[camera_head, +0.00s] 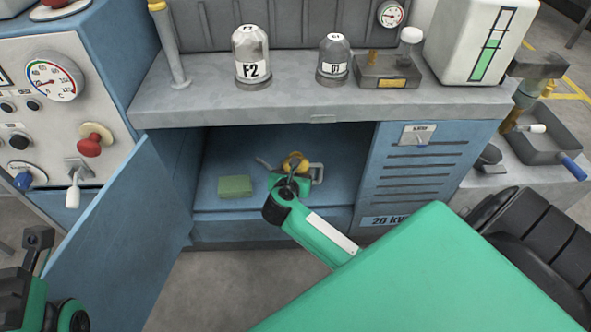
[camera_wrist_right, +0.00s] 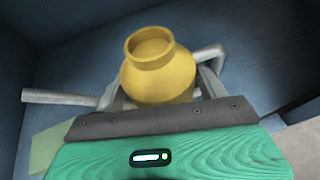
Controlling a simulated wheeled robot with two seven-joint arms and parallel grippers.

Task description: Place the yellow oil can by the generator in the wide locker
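The yellow oil can (camera_head: 294,161) is inside the open wide locker (camera_head: 225,150), under the grey bench top. In the right wrist view the can (camera_wrist_right: 157,72) has a round body and short neck, with a grey spout to the left and a bent grey handle to the right. My right gripper (camera_wrist_right: 160,98) reaches into the locker, its fingers on both sides of the can's lower body, seemingly closed on it. Whether the can's base touches the locker floor is hidden. My left gripper (camera_head: 38,240) is at the lower left, outside the locker; its finger gap is unclear.
The blue locker door (camera_head: 115,240) stands open on the left. A green block (camera_head: 235,186) lies on the locker floor, left of the can. A closed louvred door (camera_head: 425,165) is on the right. Jars (camera_head: 251,57) and a gauge device (camera_head: 387,70) stand on the bench.

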